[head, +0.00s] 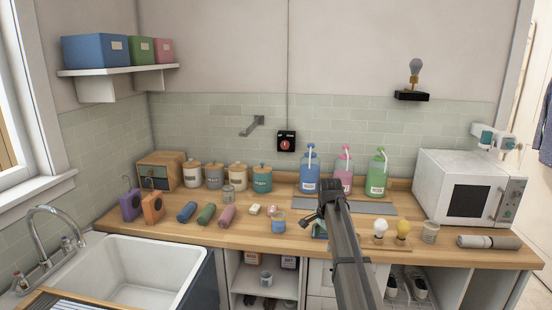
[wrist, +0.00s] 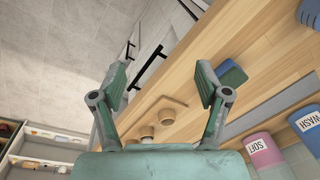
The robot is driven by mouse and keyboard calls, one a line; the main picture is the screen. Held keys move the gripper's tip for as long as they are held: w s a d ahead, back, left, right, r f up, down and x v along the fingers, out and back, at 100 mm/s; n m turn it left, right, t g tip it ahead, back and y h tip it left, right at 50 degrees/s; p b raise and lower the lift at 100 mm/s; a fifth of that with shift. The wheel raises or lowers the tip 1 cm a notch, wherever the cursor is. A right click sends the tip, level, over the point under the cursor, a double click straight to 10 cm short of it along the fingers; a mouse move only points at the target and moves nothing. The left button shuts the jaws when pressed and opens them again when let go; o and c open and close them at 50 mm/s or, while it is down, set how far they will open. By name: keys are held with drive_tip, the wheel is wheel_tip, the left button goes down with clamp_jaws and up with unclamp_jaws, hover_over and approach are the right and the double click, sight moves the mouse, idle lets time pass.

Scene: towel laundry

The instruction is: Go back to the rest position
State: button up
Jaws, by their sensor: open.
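My gripper (head: 322,205) is over the wooden counter (head: 270,239) in the head view, in front of the bottles. In the wrist view my gripper (wrist: 160,83) has its two fingers spread wide apart with nothing between them. The counter (wrist: 190,60) and its front edge lie beyond the fingers there. In the head view my arm hides part of the counter and of the cabinets below.
Blue (head: 309,172), pink (head: 343,173) and green (head: 377,176) bottles stand behind my gripper. Jars, rolled towels and a sink (head: 140,272) are to the left. The air above the counter is clear.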

drive_tip(key=s+f+n+g, duration=0.1)
drive_tip(key=s+f+n, duration=0.4)
drive_tip(key=s+f, duration=1)
drive_tip(key=s+f+n+g, duration=0.2)
drive_tip(key=s+f+n, duration=0.3)
drive_tip(key=s+f, duration=1.1)
drive_tip(key=s+f+g, duration=0.1)
drive_tip(key=s+f, duration=0.4)
drive_tip(key=s, duration=0.5)
drive_tip(key=s+f+n+g, duration=0.1)
drive_tip(key=s+f+g, duration=0.1)
drive_tip(key=s+f, duration=0.4)
drive_tip(key=s+f+n+g, duration=0.1)
drive_tip(key=s+f, duration=0.4)
drive_tip(key=s, duration=1)
drive_tip(key=shift+f+g, duration=0.3)
drive_tip(key=shift+g, duration=0.2)
